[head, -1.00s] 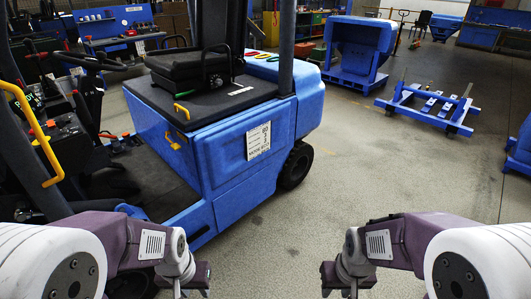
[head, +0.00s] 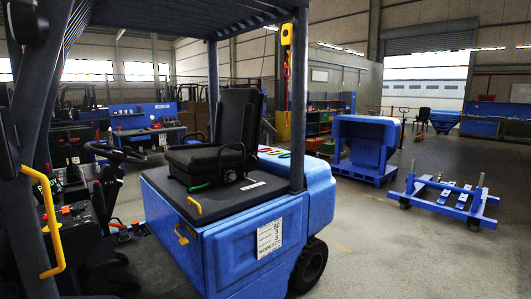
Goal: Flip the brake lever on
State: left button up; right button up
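A blue forklift (head: 235,235) fills the left and middle of the head view. Its black dashboard (head: 75,225) is at the left, with small red or orange-tipped controls (head: 66,210) on it. Another red-handled control (head: 122,228) sits low, to the right of the dashboard. I cannot tell which of these is the brake lever, or its position. The black steering wheel (head: 115,153) stands above the dashboard. Neither of my grippers is in view.
A yellow grab handle (head: 50,225) and dark posts (head: 298,120) frame the cab. The black seat (head: 215,145) is in the middle. A blue bin (head: 365,150) and a blue wheeled frame (head: 445,200) stand at the right. The floor (head: 420,255) at the lower right is clear.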

aim_at(98, 190)
jog(key=u, duration=1.35)
